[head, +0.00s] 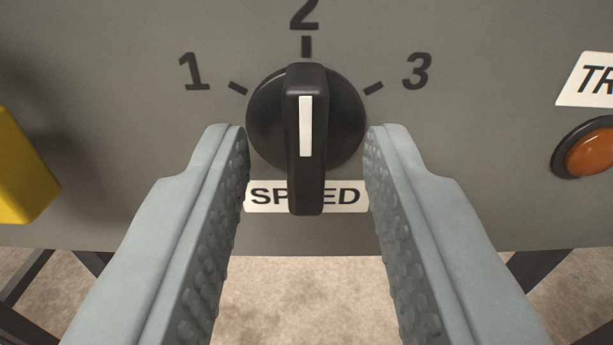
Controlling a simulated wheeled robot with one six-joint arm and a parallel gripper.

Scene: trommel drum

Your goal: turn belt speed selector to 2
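The belt speed selector (306,185) is a black round knob with a raised bar handle and a white pointer line. The bar stands vertical and the white line is at its upper half, toward the 2 mark above it. The marks 1 and 3 are at upper left and upper right. A white SPEED label (345,196) is partly hidden behind the bar. My gripper (306,150) is open, with one grey ridged finger on each side of the knob. Gaps show between both fingers and the bar, so the bar is not gripped.
The selector sits on a grey panel (130,130). A yellow block (22,170) juts out at the left. An orange button (592,152) with a black ring is at the right, under a partly cut-off white label (590,80). Pale floor and dark legs show below the panel.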

